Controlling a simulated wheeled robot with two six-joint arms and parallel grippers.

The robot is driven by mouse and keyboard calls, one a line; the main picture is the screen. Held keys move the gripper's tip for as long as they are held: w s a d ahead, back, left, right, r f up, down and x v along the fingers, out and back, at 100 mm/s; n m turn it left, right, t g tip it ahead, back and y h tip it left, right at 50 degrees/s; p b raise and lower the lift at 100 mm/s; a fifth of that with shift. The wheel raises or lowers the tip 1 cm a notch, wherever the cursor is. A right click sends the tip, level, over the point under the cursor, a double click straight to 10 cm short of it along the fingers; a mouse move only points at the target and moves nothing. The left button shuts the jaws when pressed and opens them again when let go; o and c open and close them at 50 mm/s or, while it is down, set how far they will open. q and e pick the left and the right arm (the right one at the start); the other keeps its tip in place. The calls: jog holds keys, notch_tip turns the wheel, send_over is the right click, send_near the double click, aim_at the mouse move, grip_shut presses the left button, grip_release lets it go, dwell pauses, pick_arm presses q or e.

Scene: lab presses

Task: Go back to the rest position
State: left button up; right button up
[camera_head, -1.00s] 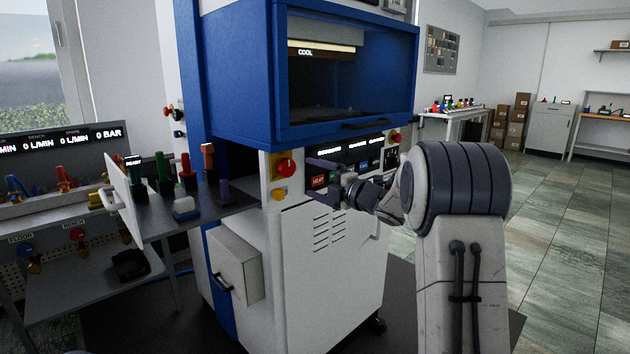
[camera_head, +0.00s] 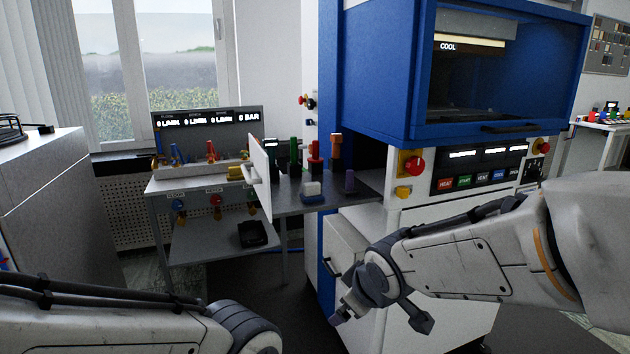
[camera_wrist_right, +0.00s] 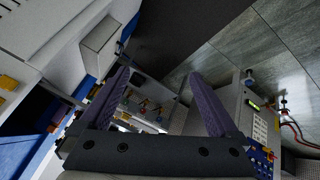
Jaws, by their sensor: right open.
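My right arm comes in from the right in the head view, its wrist (camera_head: 380,285) low in front of the blue and white press (camera_head: 385,100). In the right wrist view my right gripper (camera_wrist_right: 158,85) has its two purple fingers spread wide, with nothing between them. Part of my left arm (camera_head: 110,325) shows at the bottom left of the head view; its gripper is out of frame.
The press panel has a red stop button (camera_head: 412,164) and a HEAT button (camera_head: 446,183). A side table (camera_head: 270,206) holds several coloured-handled tools. A gauge bench (camera_head: 160,187) stands left of it, and a grey cabinet (camera_head: 40,190) at far left.

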jog(key=s+a+f+m+g, duration=0.1)
jog(key=s+f+g, duration=0.2)
jog(key=s, duration=0.8)
jog(key=s+a+f+m+g, duration=0.15)
jog(key=s+g, duration=0.25)
jog(key=s, duration=0.7)
notch_tip(320, 180, up, 18)
jog(key=s+p, duration=0.1)
jog(key=p, duration=1.7)
jog(key=shift+d+f+h, duration=0.2)
jog(key=shift+d+h, duration=0.05)
jog(key=shift+h, duration=0.05)
